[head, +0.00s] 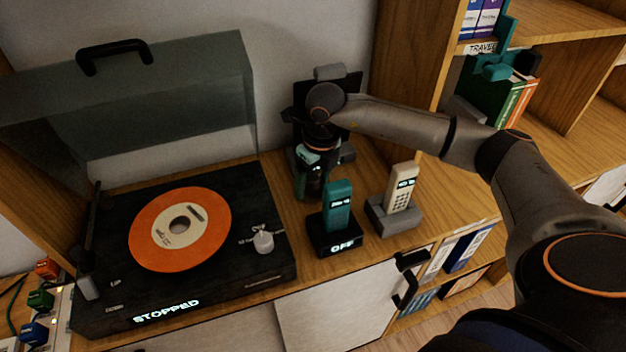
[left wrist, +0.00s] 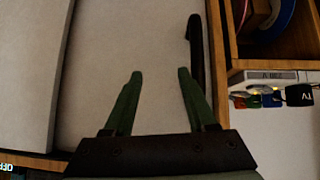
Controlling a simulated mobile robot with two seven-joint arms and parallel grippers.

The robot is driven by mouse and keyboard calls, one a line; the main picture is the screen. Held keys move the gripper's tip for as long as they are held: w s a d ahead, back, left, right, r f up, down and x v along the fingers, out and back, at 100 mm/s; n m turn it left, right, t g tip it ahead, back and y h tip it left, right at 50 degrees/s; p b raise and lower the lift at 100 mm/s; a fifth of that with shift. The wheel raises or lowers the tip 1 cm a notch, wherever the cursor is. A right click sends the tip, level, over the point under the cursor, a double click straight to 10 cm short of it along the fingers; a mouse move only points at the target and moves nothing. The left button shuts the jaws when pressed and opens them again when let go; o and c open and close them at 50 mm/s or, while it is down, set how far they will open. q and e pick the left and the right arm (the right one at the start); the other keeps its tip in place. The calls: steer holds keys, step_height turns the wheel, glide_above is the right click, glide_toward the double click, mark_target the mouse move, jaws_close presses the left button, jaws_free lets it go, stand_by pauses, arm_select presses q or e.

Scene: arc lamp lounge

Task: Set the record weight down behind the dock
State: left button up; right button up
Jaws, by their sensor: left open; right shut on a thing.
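My right gripper (head: 310,183) points down at the cabinet top, behind and left of the black dock. It is shut on a small dark thing, taken as the record weight; the fingers and wrist hide most of it, and I cannot tell whether it touches the wood. The black dock (head: 338,243) reads OFF and holds a teal handset (head: 337,205). A grey dock (head: 393,216) with a cream handset (head: 401,187) stands to its right. My left gripper (left wrist: 158,78) is open and empty in the left wrist view, in front of a pale door panel.
A black turntable (head: 115,288) reading STOPPED, with an orange record (head: 205,245) and a raised lid (head: 190,95), stands at left. A bookshelf (head: 410,60) rises at right. Black handles (head: 408,288) are on the cabinet front. Bare wood shows right of the grey dock.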

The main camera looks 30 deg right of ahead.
mark_target(319, 190)
steer(key=shift+f, duration=0.2)
steer(key=o, duration=1.5)
steer(key=shift+c, duration=0.2)
step_height(319, 190, up, 12)
steer(key=s, duration=0.1)
steer(key=shift+s+r, duration=0.15)
steer(key=shift+s, duration=0.25)
steer(key=shift+d, duration=0.1)
